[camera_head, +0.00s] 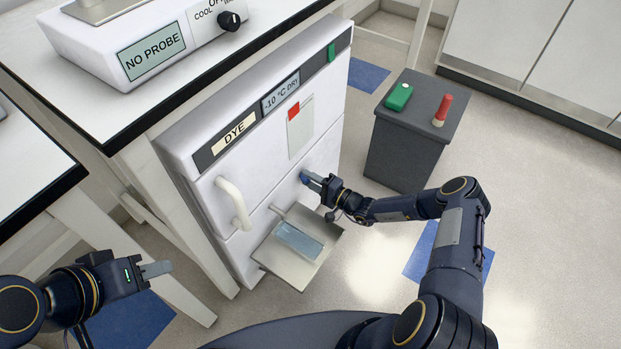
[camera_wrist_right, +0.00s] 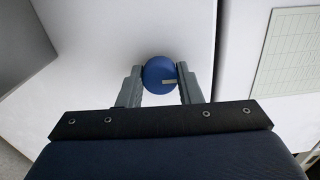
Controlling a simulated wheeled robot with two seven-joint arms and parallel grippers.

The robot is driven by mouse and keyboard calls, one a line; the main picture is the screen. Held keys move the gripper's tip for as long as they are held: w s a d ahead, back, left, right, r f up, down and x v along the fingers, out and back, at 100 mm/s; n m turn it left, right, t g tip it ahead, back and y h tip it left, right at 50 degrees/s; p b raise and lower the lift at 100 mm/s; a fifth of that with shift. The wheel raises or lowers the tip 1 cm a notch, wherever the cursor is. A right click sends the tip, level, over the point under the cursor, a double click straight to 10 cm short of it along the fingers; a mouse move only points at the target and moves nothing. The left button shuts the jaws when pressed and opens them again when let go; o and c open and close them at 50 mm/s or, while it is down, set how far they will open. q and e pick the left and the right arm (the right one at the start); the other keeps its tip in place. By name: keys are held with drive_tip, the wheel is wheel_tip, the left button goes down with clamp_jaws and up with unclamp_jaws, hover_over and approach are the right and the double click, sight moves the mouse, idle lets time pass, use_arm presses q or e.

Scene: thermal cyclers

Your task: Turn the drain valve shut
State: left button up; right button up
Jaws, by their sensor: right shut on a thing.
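The drain valve is a round blue knob (camera_wrist_right: 160,75) with a small light mark on its face, on the white front of the freezer marked DYE (camera_head: 270,150). My right gripper (camera_wrist_right: 160,82) is shut on the knob, one finger on each side. In the head view the right gripper (camera_head: 308,180) reaches the freezer's lower front and mostly hides the knob. A thin spout (camera_head: 277,210) sticks out to its left, above a metal shelf (camera_head: 290,280) that bears a bluish clear tray (camera_head: 299,241). My left gripper (camera_head: 157,269) is away at the lower left, holding nothing that I can see.
A white door handle (camera_head: 233,203) stands out left of the knob. A dark grey cabinet (camera_head: 400,153) with a green box (camera_head: 398,97) and a red-and-white object (camera_head: 442,110) stands to the right. A bench with a NO PROBE device (camera_head: 150,55) is above.

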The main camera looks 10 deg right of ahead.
drive_tip(key=shift+f+n, duration=0.1)
drive_tip(key=shift+n, duration=0.3)
drive_tip(key=o, duration=1)
drive_tip(key=shift+s, duration=0.1)
drive_tip(key=shift+p+v, duration=0.95)
drive_tip(key=shift+v, duration=2.95)
